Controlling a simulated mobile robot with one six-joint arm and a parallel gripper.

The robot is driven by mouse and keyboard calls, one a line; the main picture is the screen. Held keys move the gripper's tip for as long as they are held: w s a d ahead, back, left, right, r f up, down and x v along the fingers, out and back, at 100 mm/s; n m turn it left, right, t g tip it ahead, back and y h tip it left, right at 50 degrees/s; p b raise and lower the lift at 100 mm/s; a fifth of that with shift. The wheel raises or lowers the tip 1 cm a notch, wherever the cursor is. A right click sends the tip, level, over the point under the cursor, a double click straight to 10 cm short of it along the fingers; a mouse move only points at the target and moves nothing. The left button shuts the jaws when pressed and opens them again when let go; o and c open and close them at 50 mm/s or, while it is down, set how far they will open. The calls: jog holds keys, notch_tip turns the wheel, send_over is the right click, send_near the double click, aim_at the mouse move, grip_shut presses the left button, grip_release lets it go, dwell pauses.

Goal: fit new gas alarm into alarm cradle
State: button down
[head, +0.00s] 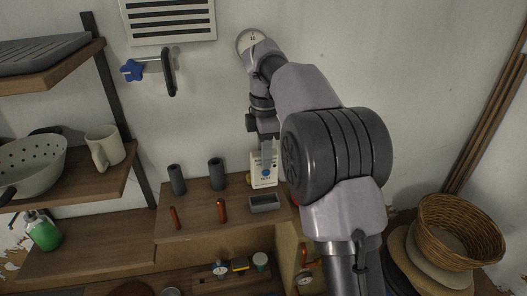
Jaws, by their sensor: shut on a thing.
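A white box with a blue mark, which looks like the gas alarm (257,180), is upright above the back right of the wooden shelf top. My gripper (266,150) points down and is shut on its upper part. The finger covers part of its front. I cannot tell whether the box touches the shelf or wall. A small grey open-topped holder, perhaps the alarm cradle (264,204), sits on the shelf just in front of and below the box. It looks empty. Something small and yellow shows at the box's left edge, mostly hidden.
A mug (105,148) and colander (33,164) are on the left shelf. A wicker basket (461,232) is at right. My arm hides the shelf's right side.

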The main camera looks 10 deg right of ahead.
jog(key=shift+w+f, duration=0.25)
jog(key=shift+f, duration=1)
jog(key=shift+s+f+b, duration=0.25)
jog(key=shift+f+b, duration=0.2)
jog(key=shift+f, duration=0.2)
jog(key=shift+w+f+b, duration=0.2)
jog(key=shift+f+b, duration=0.45)
jog(key=shift+b, duration=0.15)
jog(key=c, duration=1.7)
grip_release()
jog(key=shift+s+r, duration=0.1)
jog(key=shift+r, duration=0.05)
grip_shut()
jog(key=shift+f, duration=0.4)
jog(key=shift+r+p, duration=0.1)
jog(key=shift+p, duration=1)
